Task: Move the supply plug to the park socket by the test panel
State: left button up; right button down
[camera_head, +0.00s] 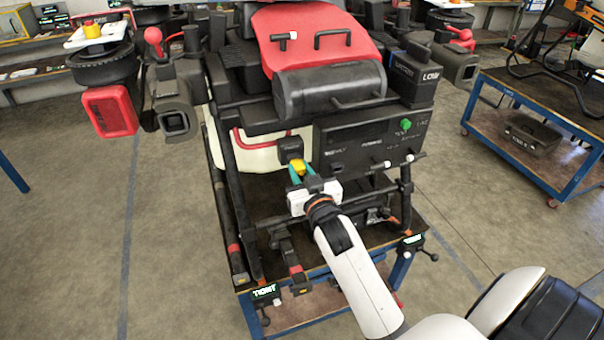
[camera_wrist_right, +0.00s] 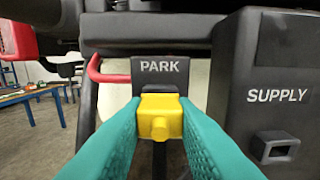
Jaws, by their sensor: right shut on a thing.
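The yellow supply plug (camera_head: 298,166) is between the teal fingers of my right gripper (camera_head: 301,173). In the right wrist view the plug (camera_wrist_right: 160,118) lies between both fingers, lined up with the dark park socket (camera_wrist_right: 161,68) marked PARK. The plug's far end meets the lower front of that block; how deep it sits is hidden. The park socket (camera_head: 291,147) stands left of the test panel (camera_head: 365,140) in the head view. The supply socket (camera_wrist_right: 276,147), under the word SUPPLY, is an empty opening to the right. My left gripper is not in view.
The drone frame stands on a blue-legged table (camera_head: 345,265) with clamps at its front edge. A red bent tube (camera_wrist_right: 103,72) runs just left of the park socket. A tool cart (camera_head: 520,150) stands at right. Open floor lies at left.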

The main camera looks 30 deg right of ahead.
jog(key=shift+w+d, duration=0.1)
jog(key=shift+w, duration=0.3)
jog(key=c, duration=1.1)
grip_release()
jog(key=shift+s+f, duration=0.1)
jog(key=shift+s, duration=0.4)
jog(key=b+v, duration=0.3)
jog(key=v, duration=0.8)
